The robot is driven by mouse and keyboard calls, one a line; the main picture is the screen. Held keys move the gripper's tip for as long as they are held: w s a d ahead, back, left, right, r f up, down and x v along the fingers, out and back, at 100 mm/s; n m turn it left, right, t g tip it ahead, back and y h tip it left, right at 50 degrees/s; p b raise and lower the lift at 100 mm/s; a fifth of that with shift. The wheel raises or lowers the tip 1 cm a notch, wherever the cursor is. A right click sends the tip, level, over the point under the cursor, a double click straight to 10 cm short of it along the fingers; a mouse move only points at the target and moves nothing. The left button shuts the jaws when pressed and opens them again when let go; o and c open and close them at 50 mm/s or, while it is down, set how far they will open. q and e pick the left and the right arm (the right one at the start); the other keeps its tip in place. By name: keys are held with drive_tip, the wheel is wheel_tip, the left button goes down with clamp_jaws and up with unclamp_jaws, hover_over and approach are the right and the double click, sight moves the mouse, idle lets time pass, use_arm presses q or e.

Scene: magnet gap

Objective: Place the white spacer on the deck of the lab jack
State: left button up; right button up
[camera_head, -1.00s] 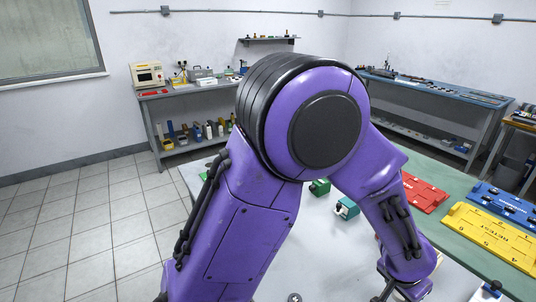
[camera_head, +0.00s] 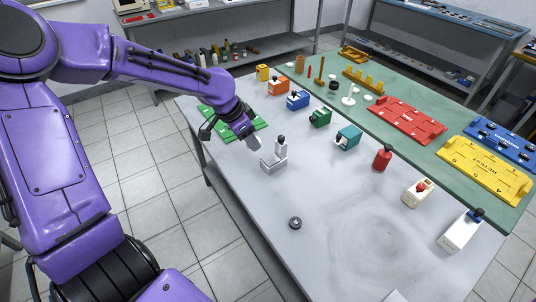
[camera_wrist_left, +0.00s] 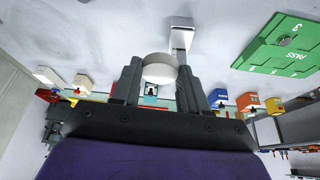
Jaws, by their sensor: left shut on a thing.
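My left gripper (camera_head: 252,141) is above the near left part of the grey table in the head view. In the left wrist view its fingers (camera_wrist_left: 159,82) are shut on the white spacer (camera_wrist_left: 159,67), a short round piece. I cannot make out the spacer in the head view. A pale grey L-shaped stand with a dark knob (camera_head: 274,163) is just right of the gripper. It also shows past the fingertips in the left wrist view (camera_wrist_left: 182,24). I cannot tell whether this stand is the lab jack. My right gripper is out of view.
A green plate (camera_head: 247,130) lies behind the gripper. A dark round piece (camera_head: 295,223) lies on the open table front. Red (camera_head: 407,120) and yellow (camera_head: 484,170) plates lie on the green mat.

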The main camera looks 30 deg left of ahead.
use_arm(q)
drive_tip(key=s+a+f+m, duration=0.2)
drive_tip(key=a+f+m, duration=0.1)
drive_tip(key=a, duration=0.2)
drive_tip(key=p, duration=0.1)
hover_over(271, 158)
drive_tip(key=s, duration=0.1)
drive_tip(key=shift+g+h, duration=0.4)
drive_tip(key=f, duration=0.9)
drive_tip(key=shift+s+a+f, duration=0.1)
drive_tip(key=shift+s+a, duration=0.05)
drive_tip(key=shift+a, duration=0.25)
wheel_tip(271, 158, down, 4)
drive_tip(key=shift+r+p, duration=0.25)
drive_tip(key=shift+p, duration=0.05)
drive_tip(key=shift+d+f+b, duration=0.1)
drive_tip(key=shift+f+b, duration=0.15)
drive_tip(key=shift+b, duration=0.05)
drive_tip(key=o, duration=1)
